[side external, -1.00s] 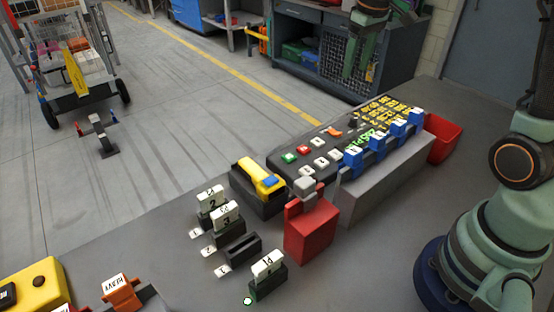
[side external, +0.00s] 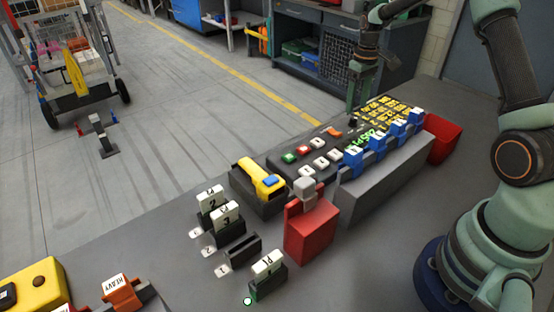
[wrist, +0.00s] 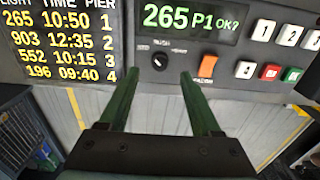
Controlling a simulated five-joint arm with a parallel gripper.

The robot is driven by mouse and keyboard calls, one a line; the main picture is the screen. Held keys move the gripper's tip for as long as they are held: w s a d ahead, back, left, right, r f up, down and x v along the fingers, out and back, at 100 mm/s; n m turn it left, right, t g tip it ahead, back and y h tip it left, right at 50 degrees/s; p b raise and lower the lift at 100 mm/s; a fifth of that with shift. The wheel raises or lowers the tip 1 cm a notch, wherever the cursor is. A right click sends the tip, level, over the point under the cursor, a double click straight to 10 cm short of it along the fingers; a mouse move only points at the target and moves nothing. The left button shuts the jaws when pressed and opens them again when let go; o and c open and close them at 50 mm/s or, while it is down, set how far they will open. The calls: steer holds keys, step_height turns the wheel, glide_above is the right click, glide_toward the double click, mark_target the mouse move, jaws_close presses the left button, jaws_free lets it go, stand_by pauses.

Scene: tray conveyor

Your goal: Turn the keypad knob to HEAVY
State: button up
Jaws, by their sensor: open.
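The keypad knob (wrist: 159,61) is a small round dark dial with a white pointer mark, on the black panel (wrist: 215,68) below the green display. Small labels surround it; the one on its right seems to read HEAVY. The pointer seems to lean up and left, but it is too small to be sure. My gripper (wrist: 159,78) is open, with its two green fingers on either side of the knob's column in the wrist view and apart from the knob. In the side view, my gripper (side external: 355,105) hangs just over the panel's far edge, near the knob (side external: 352,122).
An orange key (wrist: 208,66) and several white, red and green keys are right of the knob. Blue holders (side external: 380,143) with white tags, a red bin (side external: 443,138) and a red block (side external: 310,230) line the near side. A yellow scanner (side external: 260,178) sits beside the panel.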

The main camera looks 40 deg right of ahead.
mark_target(354, 118)
steer(key=shift+f, duration=2.5)
jaws_close()
